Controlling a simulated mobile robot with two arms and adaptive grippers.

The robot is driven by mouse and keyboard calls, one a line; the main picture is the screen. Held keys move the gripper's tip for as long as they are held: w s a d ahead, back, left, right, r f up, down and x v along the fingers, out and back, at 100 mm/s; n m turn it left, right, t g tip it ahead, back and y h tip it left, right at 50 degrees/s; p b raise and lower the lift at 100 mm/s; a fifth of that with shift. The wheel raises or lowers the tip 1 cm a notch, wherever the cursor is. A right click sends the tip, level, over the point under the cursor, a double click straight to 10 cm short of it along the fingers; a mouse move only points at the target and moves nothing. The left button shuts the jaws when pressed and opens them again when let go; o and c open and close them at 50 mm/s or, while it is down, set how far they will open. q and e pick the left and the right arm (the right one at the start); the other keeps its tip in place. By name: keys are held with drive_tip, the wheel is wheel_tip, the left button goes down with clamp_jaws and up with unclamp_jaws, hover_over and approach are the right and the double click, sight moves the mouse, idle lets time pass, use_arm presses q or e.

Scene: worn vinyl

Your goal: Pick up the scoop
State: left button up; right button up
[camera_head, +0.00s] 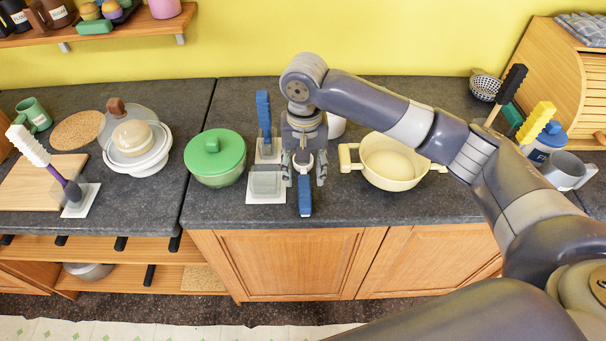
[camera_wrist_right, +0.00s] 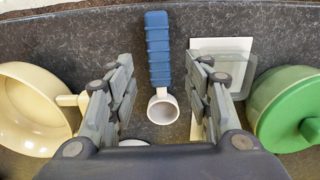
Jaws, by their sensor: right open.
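The scoop has a ribbed blue handle (camera_head: 305,197) and a small white cup. In the right wrist view the scoop (camera_wrist_right: 159,50) lies on the dark counter, its handle toward the front edge and its cup (camera_wrist_right: 163,107) nearer my wrist. My right gripper (camera_head: 304,180) is over it, pointing down, open and empty. In the right wrist view the fingers of my right gripper (camera_wrist_right: 160,88) stand on either side of the scoop, with gaps to it. In the head view the gripper partly hides the cup. My left gripper is not in view.
A clear container (camera_head: 266,184) on a white tile sits close left of the gripper, with a green-lidded pot (camera_head: 215,158) beyond. A cream pot (camera_head: 392,163) stands to the right. Another blue-handled tool (camera_head: 263,112) stands behind. Bare counter lies before the cream pot.

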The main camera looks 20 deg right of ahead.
sight(305, 187)
wheel_tip(305, 187, down, 2)
drive_tip(key=shift+f+p, duration=0.15)
drive_tip(key=shift+p, duration=0.15)
wheel_tip(305, 187, down, 4)
drive_tip(key=shift+w+d+f+p, duration=0.15)
drive_tip(key=shift+f+p, duration=0.1)
drive_tip(key=shift+p, duration=0.35)
drive_tip(key=shift+c, duration=0.3)
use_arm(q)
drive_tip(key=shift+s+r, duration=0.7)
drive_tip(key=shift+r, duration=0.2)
use_arm(e)
clamp_jaws()
